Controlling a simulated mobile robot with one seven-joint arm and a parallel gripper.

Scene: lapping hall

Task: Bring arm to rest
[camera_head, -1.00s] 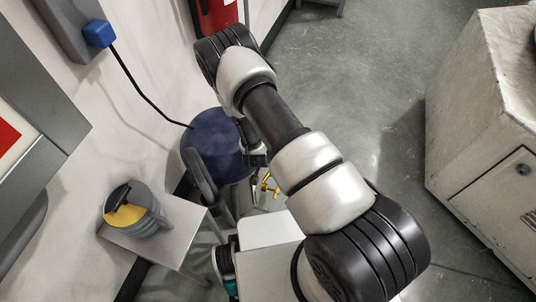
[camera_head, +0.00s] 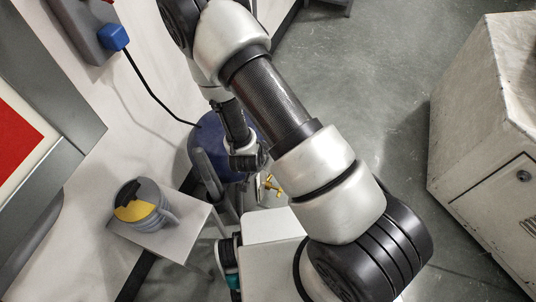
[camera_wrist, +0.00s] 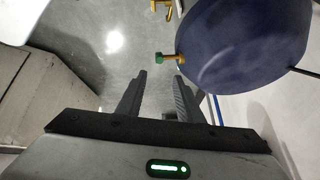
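My arm rises from the lower right of the head view, bends at the top and comes down near the blue tank. In the wrist view my gripper (camera_wrist: 160,74) shows two dark fingers apart, with nothing between them but grey floor. Its fingers cannot be made out clearly in the head view.
The blue tank (camera_head: 207,133) stands by the wall; a brass valve with a green end (camera_wrist: 170,58) sticks out of it. A grey-and-yellow container (camera_head: 138,207) stands on a small table (camera_head: 182,236). A blue plug (camera_head: 113,37) is at left, a cabinet (camera_head: 480,125) at right. Floor between is clear.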

